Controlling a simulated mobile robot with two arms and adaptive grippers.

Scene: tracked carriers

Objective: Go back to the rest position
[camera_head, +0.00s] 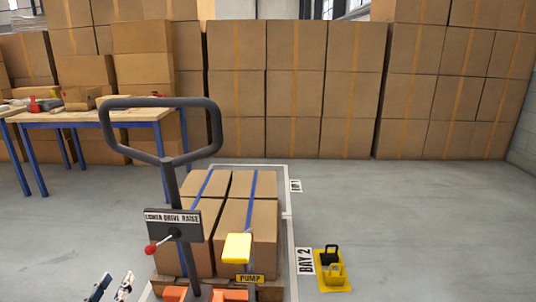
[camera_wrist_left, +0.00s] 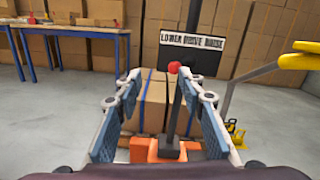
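My left gripper (camera_head: 111,288) shows at the bottom edge of the head view, low and to the left of the pallet jack. In the left wrist view (camera_wrist_left: 160,88) its two blue-padded fingers are spread wide with nothing gripped between them. The pallet jack's dark loop handle (camera_head: 215,125) stands upright. Its control plate (camera_head: 180,226) reads LOWER DRIVE RAISE, with a red-knobbed lever (camera_head: 151,248) at the left. The red knob (camera_wrist_left: 174,67) appears beyond the fingertips in the wrist view, apart from them. My right gripper is not in view.
Strapped cartons (camera_head: 248,222) sit on a pallet behind the jack. A yellow pump pedal (camera_head: 237,247) and orange jack parts (camera_head: 230,295) are in front. Yellow and black blocks (camera_head: 331,270) stand right of the BAY 2 sign (camera_head: 305,261). A workbench (camera_head: 95,116) is left; open floor lies right.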

